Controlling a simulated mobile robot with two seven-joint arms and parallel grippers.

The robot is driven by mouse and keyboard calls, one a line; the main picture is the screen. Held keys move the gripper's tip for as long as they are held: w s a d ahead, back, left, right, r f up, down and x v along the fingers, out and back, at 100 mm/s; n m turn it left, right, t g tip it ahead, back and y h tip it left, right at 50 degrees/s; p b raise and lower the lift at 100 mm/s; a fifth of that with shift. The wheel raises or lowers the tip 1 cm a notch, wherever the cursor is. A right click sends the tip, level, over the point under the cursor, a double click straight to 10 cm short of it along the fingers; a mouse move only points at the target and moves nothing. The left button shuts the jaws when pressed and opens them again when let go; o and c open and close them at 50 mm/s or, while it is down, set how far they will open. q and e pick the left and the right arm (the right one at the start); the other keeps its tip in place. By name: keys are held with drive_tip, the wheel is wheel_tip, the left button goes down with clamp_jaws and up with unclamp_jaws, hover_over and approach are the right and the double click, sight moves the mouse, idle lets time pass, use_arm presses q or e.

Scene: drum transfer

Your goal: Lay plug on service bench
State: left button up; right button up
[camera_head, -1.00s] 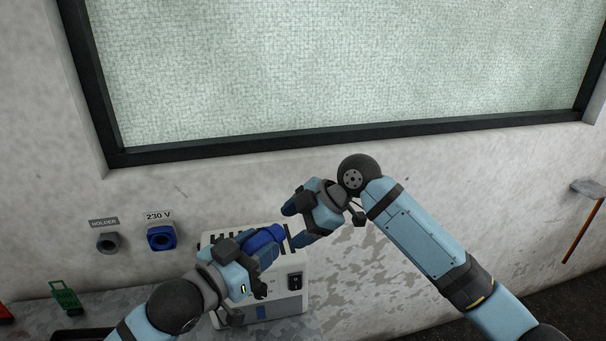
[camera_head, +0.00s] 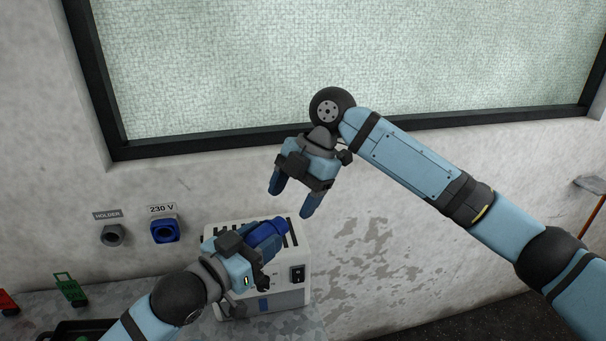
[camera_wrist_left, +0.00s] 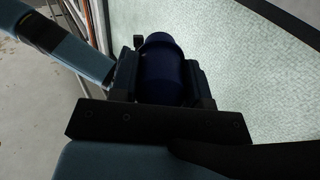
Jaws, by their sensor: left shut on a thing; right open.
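The blue plug (camera_head: 266,232) is in my left gripper (camera_head: 258,240), in front of the white machine in the head view. The left gripper is shut on it. In the left wrist view the dark blue plug (camera_wrist_left: 160,70) sits between the two fingers (camera_wrist_left: 160,85). My right gripper (camera_head: 291,199) is open and empty, pointing down, above and to the right of the plug and apart from it. The service bench (camera_head: 225,330) is the grey mottled surface at the lower left. The plug appears held above it; its exact height is hard to tell.
A white machine (camera_head: 298,250) with a black switch stands on the bench behind the left gripper. A grey holder (camera_head: 112,236) and a blue 230 V socket (camera_head: 164,231) are on the wall. A green item (camera_head: 70,290), a red item (camera_head: 8,303) and a dark tray (camera_head: 65,328) are at left.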

sight(282, 219)
drive_tip(key=x, duration=0.6)
drive_tip(key=shift+a+f, duration=0.1)
drive_tip(key=shift+f, duration=0.1)
drive_tip(key=c, duration=0.8)
use_arm(q)
drive_tip(key=o, duration=1.3)
drive_tip(key=shift+c, duration=0.2)
